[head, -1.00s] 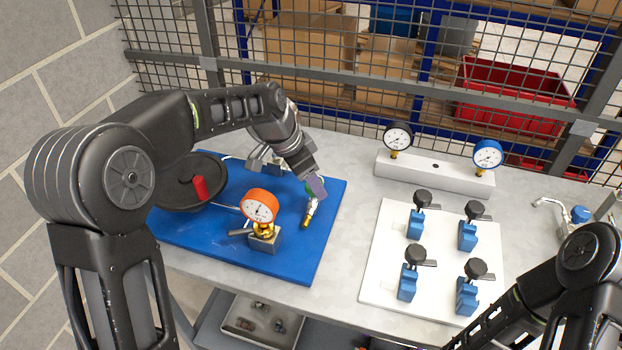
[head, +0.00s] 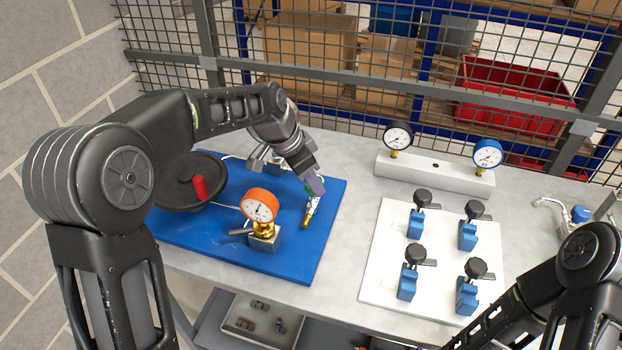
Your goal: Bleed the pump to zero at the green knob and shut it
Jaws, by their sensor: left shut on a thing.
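The pump sits on a blue board (head: 300,255) at the left of the bench. Its orange-rimmed gauge (head: 259,206) stands on a brass fitting and metal block (head: 264,242); the needle reading is too small to tell. A black handwheel with a red grip (head: 199,187) is at the board's left. My left gripper (head: 314,186) is shut on the green knob (head: 311,189), of which only a sliver shows, above a small metal and brass valve (head: 308,215). The fingers hide most of the knob. My right arm (head: 545,300) enters at lower right; its gripper is out of view.
A white plate (head: 380,265) with several blue black-handled valves lies right of the board. Behind it, a grey manifold (head: 435,173) carries a black gauge (head: 397,136) and a blue gauge (head: 487,154). A mesh fence stands behind the bench. A tray (head: 262,322) sits below.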

